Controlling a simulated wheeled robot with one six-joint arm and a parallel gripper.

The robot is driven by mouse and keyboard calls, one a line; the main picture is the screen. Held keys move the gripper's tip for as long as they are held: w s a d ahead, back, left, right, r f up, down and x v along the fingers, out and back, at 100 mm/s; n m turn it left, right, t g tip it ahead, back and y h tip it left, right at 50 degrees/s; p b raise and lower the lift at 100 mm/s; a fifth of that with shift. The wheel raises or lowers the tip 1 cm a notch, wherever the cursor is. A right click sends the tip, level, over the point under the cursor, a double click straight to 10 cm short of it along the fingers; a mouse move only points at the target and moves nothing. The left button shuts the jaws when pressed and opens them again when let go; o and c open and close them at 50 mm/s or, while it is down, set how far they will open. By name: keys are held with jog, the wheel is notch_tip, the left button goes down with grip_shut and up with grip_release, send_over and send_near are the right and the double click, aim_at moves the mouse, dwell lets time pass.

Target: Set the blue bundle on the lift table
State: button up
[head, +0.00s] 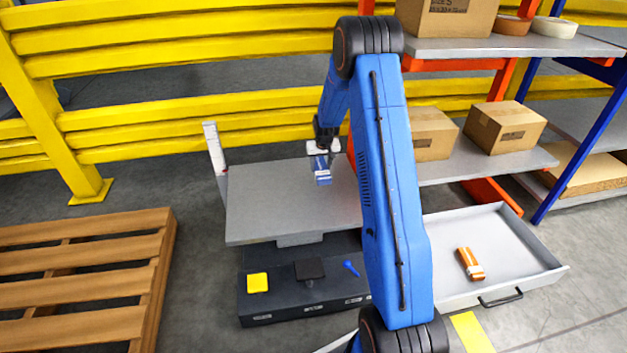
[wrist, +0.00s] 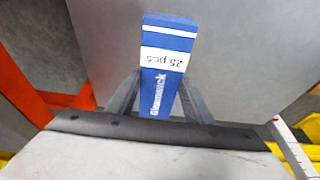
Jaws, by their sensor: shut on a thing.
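The blue bundle (head: 323,177), with a white band, is in my gripper (head: 321,154) over the grey top of the lift table (head: 265,205) in the head view. In the wrist view the blue bundle (wrist: 170,62) shows its label and stands out between the two fingers of my gripper (wrist: 157,98), which are shut on it. The lift table's top (wrist: 240,55) fills the background there. I cannot tell whether the bundle touches the table top or hangs just above it. My arm hides the table's right part in the head view.
A grey drawer (head: 520,262) at the right holds an orange bundle (head: 470,264). A wooden pallet (head: 85,270) lies left. Shelves with cardboard boxes (head: 505,127) stand right, yellow rails (head: 200,120) behind.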

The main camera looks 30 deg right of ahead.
jog(key=shift+f, duration=3.35)
jog(key=shift+f, duration=0.1)
jog(key=o, duration=1.1)
jog(key=shift+o, duration=0.2)
